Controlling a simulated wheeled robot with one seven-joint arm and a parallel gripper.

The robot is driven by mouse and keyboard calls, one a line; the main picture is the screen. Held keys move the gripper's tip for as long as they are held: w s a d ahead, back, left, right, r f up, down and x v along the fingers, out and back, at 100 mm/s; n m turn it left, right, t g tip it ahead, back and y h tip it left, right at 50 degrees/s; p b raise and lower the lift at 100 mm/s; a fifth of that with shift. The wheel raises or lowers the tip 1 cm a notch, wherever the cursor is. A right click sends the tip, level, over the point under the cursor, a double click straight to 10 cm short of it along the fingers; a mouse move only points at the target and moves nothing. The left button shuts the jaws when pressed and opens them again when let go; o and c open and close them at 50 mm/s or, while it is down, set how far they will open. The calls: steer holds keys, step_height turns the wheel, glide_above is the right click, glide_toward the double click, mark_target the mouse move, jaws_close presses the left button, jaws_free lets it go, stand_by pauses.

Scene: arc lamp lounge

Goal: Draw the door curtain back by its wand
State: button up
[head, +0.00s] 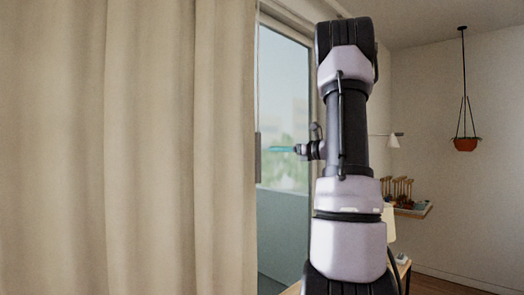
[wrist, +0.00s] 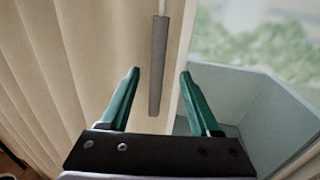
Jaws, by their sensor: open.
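The beige door curtain (head: 150,150) hangs in folds across the left half of the head view. Its wand hangs at the curtain's right edge, a thin rod ending in a grey handle (head: 257,158). In the wrist view the grey handle (wrist: 157,65) hangs against the curtain (wrist: 95,45), its lower end between the two fingers in the picture. My gripper (wrist: 159,73) is open, with a teal finger on each side of the handle and no visible contact. In the head view my gripper (head: 283,149) is right of the handle, its teal fingers seen edge-on. How far the handle lies between them in depth is unclear.
The glass door (head: 283,100) shows right of the curtain, with a grey-blue balcony wall (head: 283,235) beyond it. A hanging plant pot (head: 466,144), a wall shelf (head: 412,210) and a lamp (head: 389,223) are farther right, away from the curtain.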

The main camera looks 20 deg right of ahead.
mark_target(258, 149)
steer(key=x, duration=1)
steer(key=shift+s+a+r, duration=0.1)
steer(key=shift+a, duration=0.05)
jaws_close()
stand_by(1.0)
